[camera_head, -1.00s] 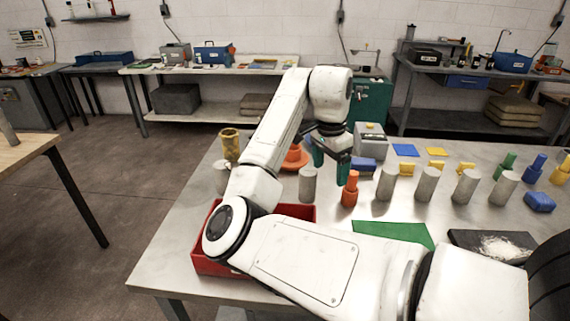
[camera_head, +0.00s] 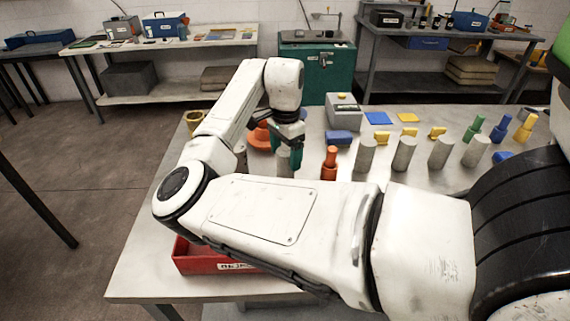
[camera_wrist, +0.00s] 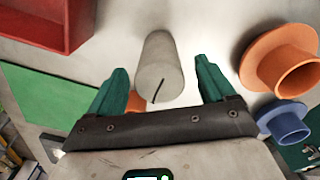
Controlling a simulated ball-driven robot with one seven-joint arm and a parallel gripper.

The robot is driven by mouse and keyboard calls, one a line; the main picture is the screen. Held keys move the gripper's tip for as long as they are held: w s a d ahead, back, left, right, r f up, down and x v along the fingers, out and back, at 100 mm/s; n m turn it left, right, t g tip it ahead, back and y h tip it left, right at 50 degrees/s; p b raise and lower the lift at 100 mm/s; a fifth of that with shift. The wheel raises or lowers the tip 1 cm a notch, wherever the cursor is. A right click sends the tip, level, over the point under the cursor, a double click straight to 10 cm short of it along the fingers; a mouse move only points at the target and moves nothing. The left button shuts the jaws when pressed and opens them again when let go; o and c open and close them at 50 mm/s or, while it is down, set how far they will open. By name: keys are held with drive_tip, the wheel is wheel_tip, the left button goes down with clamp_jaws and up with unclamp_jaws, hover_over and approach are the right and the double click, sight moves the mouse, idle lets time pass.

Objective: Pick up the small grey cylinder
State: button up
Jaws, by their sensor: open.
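A small grey cylinder (camera_wrist: 158,66) stands between the two green fingers of my gripper (camera_wrist: 163,69) in the wrist view. A gap shows on each side of it, and a dark line marks its near end. In the head view the same cylinder (camera_head: 284,163) stands on the metal table, partly hidden by my arm. My gripper (camera_head: 286,150) points down over it, with one green finger visible at its right side. The fingers are apart and hold nothing.
An orange flanged piece (camera_wrist: 286,62) and a blue one (camera_wrist: 285,122) lie right of my gripper in the wrist view. A red bin (camera_head: 197,260) is at the table's front left. An orange stepped peg (camera_head: 329,163) and several grey cylinders (camera_head: 404,153) stand to the right.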

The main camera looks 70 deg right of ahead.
drive_tip(key=shift+f, duration=1.4)
drive_tip(key=shift+c, duration=0.3)
drive_tip(key=c, duration=1.4)
drive_tip(key=shift+r, duration=0.1)
drive_tip(key=shift+c, duration=0.2)
